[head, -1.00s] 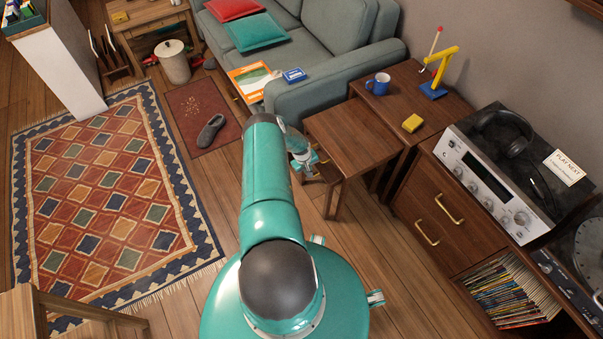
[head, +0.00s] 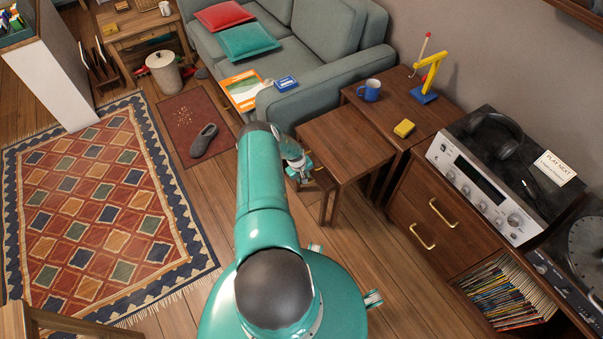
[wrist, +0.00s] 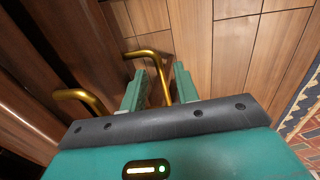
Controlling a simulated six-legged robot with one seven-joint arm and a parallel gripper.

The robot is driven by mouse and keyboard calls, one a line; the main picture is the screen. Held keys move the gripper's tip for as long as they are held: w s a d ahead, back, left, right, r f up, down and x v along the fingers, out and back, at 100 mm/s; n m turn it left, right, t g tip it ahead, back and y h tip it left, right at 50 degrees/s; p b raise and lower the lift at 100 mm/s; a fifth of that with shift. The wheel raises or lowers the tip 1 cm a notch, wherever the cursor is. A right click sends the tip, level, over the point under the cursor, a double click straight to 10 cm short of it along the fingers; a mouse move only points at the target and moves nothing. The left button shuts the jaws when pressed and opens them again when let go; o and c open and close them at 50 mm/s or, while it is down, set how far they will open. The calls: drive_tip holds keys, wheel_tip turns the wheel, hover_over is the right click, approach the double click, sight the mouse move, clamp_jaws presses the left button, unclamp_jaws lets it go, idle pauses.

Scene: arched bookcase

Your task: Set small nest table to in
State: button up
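The nest tables are dark brown wood in the head view. A mid-sized table (head: 345,144) stands in front of a larger one (head: 405,97). A lower piece of wood (head: 321,181), apparently the small nest table, shows at the left under the mid-sized top; most of it is hidden. My gripper (head: 301,174) is low beside it. In the wrist view my gripper (wrist: 164,76) is open, its fingers on either side of a brass handle (wrist: 163,72), with a gap visible. I cannot tell which table carries this handle.
A second brass handle (wrist: 80,97) is left of my fingers. The sofa (head: 330,80) is behind, a drawer cabinet (head: 430,215) right. Floor between the rug (head: 100,200) and tables is clear.

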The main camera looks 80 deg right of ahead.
wheel_tip(320, 180, up, 14)
drive_tip(key=w+a, duration=0.2)
drive_tip(key=shift+f, duration=0.25)
